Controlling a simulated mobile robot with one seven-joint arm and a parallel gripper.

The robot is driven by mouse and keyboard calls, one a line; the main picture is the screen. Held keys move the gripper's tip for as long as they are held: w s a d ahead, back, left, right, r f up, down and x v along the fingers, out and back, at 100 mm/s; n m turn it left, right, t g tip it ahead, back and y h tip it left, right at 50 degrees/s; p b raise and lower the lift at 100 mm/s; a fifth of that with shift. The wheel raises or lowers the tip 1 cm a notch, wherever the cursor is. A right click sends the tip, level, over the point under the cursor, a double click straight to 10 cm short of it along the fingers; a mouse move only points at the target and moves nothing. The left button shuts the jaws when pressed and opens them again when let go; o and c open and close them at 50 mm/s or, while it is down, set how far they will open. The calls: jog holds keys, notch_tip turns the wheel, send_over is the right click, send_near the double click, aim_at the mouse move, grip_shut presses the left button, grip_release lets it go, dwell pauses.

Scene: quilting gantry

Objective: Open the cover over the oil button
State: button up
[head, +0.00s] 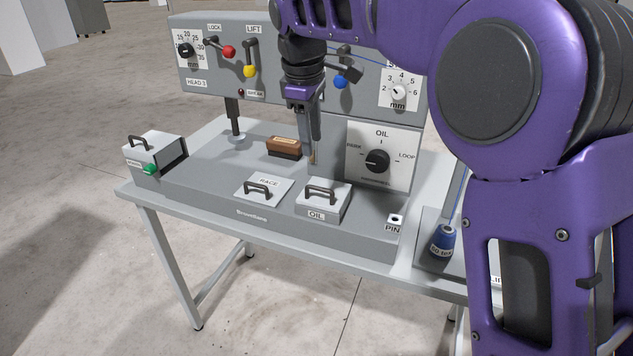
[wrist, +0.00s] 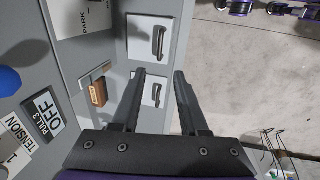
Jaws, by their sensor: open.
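The oil cover (head: 334,206) is a pale box lid with a black bar handle (head: 321,192) and an OIL label, at the front right of the machine bed. It looks shut, and any button under it is hidden. In the wrist view the oil cover (wrist: 137,48) is at the top, beyond the fingertips. My gripper (head: 312,160) points down, behind and above the oil cover. In the wrist view my gripper (wrist: 160,74) is open and empty, its fingers framing the flatter RACE plate (wrist: 136,84) from above.
The RACE plate with its handle (head: 258,188) lies left of the oil cover. A brown brush (head: 284,146) lies behind. The OIL dial panel (head: 396,148) stands behind right, a PIN button (head: 395,219) right.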

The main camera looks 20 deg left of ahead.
aim_at(317, 187)
jog(key=f, duration=0.4)
jog(key=w+f+b, duration=0.1)
jog(key=f, duration=0.2)
jog(key=w+f, duration=0.1)
jog(key=f, duration=0.3)
jog(key=shift+w+d+f, duration=0.15)
jog(key=shift+f, duration=0.2)
grip_shut()
dwell(0.8)
